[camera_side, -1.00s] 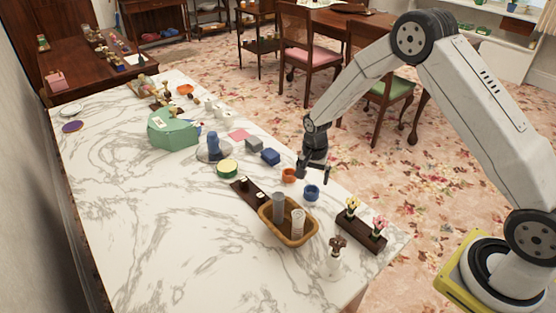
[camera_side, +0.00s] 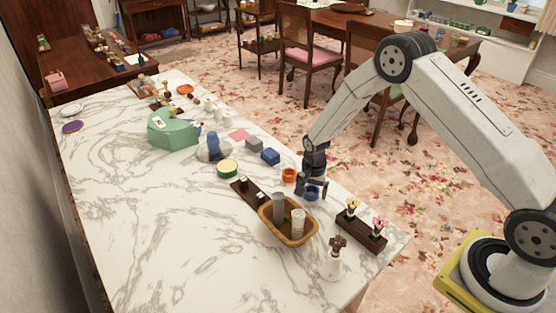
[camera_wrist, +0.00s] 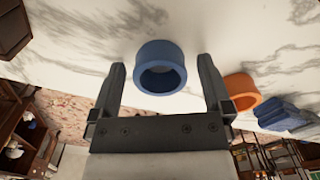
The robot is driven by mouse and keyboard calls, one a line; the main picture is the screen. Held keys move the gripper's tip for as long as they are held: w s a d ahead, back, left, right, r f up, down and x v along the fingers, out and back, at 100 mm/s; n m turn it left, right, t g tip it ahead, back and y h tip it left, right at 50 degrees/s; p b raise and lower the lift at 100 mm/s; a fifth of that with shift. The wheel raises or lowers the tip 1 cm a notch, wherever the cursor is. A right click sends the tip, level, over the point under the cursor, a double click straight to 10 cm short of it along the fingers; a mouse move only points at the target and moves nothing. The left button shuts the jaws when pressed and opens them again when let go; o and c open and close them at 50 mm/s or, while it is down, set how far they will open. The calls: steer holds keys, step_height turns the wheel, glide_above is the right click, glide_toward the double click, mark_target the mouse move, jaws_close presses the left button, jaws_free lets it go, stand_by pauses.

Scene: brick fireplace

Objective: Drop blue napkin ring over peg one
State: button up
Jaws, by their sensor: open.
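The blue napkin ring (camera_side: 312,195) stands on the marble table near its right edge, in the side view. It also shows in the wrist view (camera_wrist: 160,80), its opening facing the camera. My gripper (camera_side: 312,189) is open and low over the ring. In the wrist view the fingertips (camera_wrist: 161,66) lie either side of the ring, with gaps between. A dark wooden board (camera_side: 239,188) with small white labels lies left of the basket. Its pegs are too small to make out, so I cannot tell which is peg one.
An orange ring (camera_side: 289,175) stands close behind the blue one, and right of it in the wrist view (camera_wrist: 242,88). A tan basket (camera_side: 289,240) holding grey and white cylinders is front left. A dark flower stand (camera_side: 375,240) is front right. Open marble lies far left.

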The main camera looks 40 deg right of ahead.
mark_target(306, 197)
stand_by(0.4)
steer(key=c, duration=1.3)
steer(key=shift+r, duration=0.15)
step_height(306, 197, up, 10)
steer(key=shift+f, duration=0.2)
stand_by(0.3)
steer(key=shift+w+a+r+n, duration=0.1)
steer(key=shift+w+a+n, duration=1.05)
steer(key=shift+a+n, duration=1.45)
steer(key=shift+w+a+r+n, duration=0.15)
steer(key=shift+w+a+n, duration=1.35)
steer(key=shift+n, duration=1.85)
steer(key=shift+w+a+r+n, duration=0.1)
steer(key=shift+w+a+n, duration=0.75)
steer(key=shift+a+n, duration=1.85)
